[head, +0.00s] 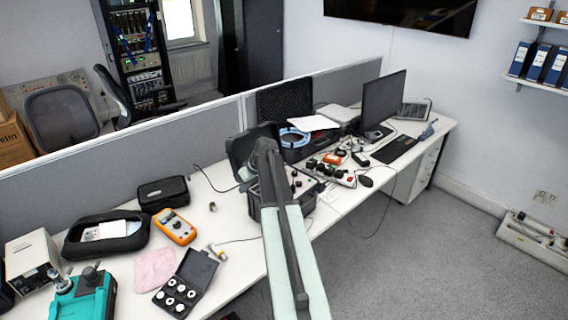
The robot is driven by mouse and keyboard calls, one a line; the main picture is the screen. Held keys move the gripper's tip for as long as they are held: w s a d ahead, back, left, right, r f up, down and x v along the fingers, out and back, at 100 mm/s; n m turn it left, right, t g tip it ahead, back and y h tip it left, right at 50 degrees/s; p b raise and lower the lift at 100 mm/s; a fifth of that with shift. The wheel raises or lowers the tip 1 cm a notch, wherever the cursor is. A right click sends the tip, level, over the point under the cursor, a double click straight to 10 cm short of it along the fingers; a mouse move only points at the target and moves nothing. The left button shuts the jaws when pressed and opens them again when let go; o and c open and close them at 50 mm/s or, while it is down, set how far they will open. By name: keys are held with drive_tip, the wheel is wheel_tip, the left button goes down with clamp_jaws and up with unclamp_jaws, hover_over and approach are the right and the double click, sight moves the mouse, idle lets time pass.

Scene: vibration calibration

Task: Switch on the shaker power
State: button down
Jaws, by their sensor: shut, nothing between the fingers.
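A dark open case with controls on its panel (301,183) stands on the white desk, in the middle of the head view. I take it for the shaker unit. Its raised dark lid (238,146) is at the back left. My arm crosses in front of the case and hides much of its panel. My gripper (247,173) is at the far end of the arm, over the left part of the case, small and partly hidden. It is shut and empty. I cannot make out the power switch or whether the gripper touches the panel.
On the desk (235,253), an orange multimeter (174,227), an open box of round parts (186,283), a pink cloth (155,269) and a teal device (84,298) lie left. A power strip (338,175), monitor (382,99) and keyboard (393,149) are right. A grey partition (110,171) runs behind.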

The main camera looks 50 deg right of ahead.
drive_tip(key=s+d+r+t+p, duration=0.1)
drive_tip(key=s+d+r, duration=0.1)
drive_tip(key=d, duration=0.9)
drive_tip(key=s+d+r+t+h+p, duration=0.1)
drive_tip(key=d+r, duration=0.3)
drive_tip(key=d, duration=0.8)
drive_tip(key=shift+s+d+h, duration=0.15)
drive_tip(key=shift+s+h, duration=0.15)
drive_tip(key=shift+s, duration=0.5)
